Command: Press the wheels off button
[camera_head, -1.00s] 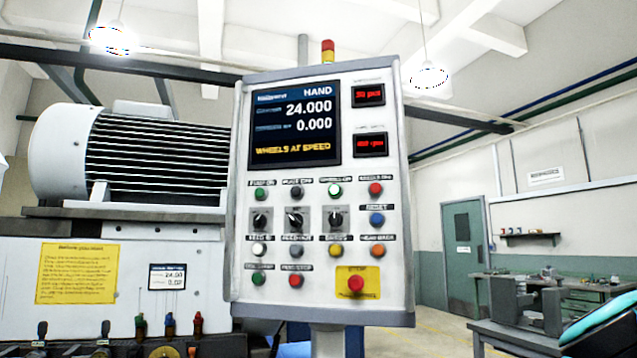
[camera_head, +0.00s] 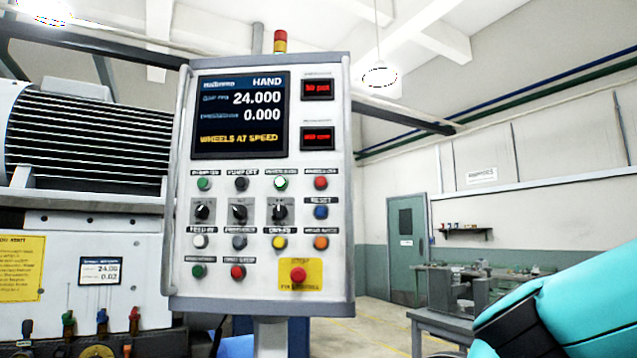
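The control panel (camera_head: 266,292) stands upright in the middle of the view. Its wheels off button is the red button (camera_head: 320,182) at the right end of the top button row, under a small blurred label. To its left is a lit green button (camera_head: 280,183). The panel screen (camera_head: 240,115) reads "WHEELS AT SPEED", with 24.000 and 0.000. A teal and black part of my arm shows at the lower right, apart from the panel. My gripper is not in view, and nothing covers the button.
A blue button (camera_head: 320,212) sits just below the red one, and a red stop button (camera_head: 298,275) on a yellow plate is lower. A large white motor (camera_head: 85,140) stands left of the panel. A workbench (camera_head: 440,320) is at the right. Open floor lies between.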

